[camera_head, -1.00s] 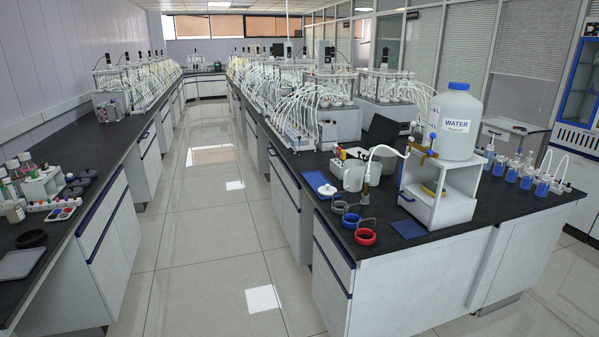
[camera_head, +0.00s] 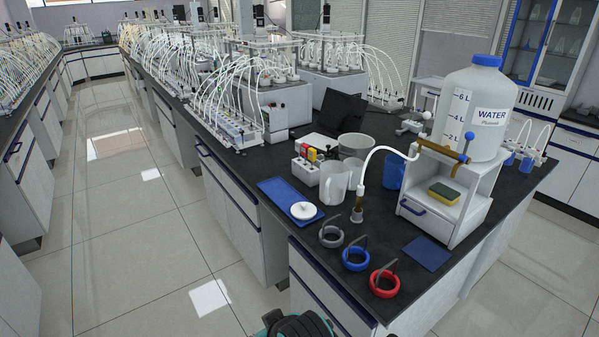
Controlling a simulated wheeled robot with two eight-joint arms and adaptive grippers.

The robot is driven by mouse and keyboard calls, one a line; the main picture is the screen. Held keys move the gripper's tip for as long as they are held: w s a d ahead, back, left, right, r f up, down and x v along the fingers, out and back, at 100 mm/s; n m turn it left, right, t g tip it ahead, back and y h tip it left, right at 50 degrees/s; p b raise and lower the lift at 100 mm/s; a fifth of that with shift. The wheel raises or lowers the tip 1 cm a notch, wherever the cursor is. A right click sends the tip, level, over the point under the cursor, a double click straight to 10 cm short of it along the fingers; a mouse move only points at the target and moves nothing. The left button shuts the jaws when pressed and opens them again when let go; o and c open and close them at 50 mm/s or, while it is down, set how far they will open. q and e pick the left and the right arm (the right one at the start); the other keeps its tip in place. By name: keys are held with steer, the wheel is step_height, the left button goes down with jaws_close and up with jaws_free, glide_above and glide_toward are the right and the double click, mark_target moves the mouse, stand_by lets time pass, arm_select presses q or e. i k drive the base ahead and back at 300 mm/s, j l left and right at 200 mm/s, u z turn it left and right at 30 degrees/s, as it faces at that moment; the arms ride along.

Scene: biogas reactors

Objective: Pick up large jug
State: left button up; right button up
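A white jug with a handle (camera_head: 335,184) stands on the dark bench top, left of the white curved tap. A second whitish vessel (camera_head: 353,173) stands close behind it, partly hidden, and a wider grey-white vessel (camera_head: 355,146) is behind that. I cannot tell for sure which is the large jug. Neither gripper's fingers are in view. Only a teal and black part of mine shows at the bottom edge, apart from the bench.
A large water container (camera_head: 470,117) stands on a white stand (camera_head: 447,202). A blue tray (camera_head: 277,199) holds a white round lid (camera_head: 303,211). Floor left of the bench is clear.

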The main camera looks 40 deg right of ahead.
mark_target(334, 175)
steer(key=i, duration=1.15)
steer(key=i+j+z, duration=0.1)
steer(key=i, duration=1.05)
steer(key=z, duration=0.45)
steer(key=i+z, duration=0.15)
steer(key=z, duration=0.3)
steer(key=j+z, duration=0.1)
steer(key=z, duration=0.3)
steer(key=i+j+z, duration=0.1)
steer(key=z, duration=0.8)
steer(key=j, duration=0.05)
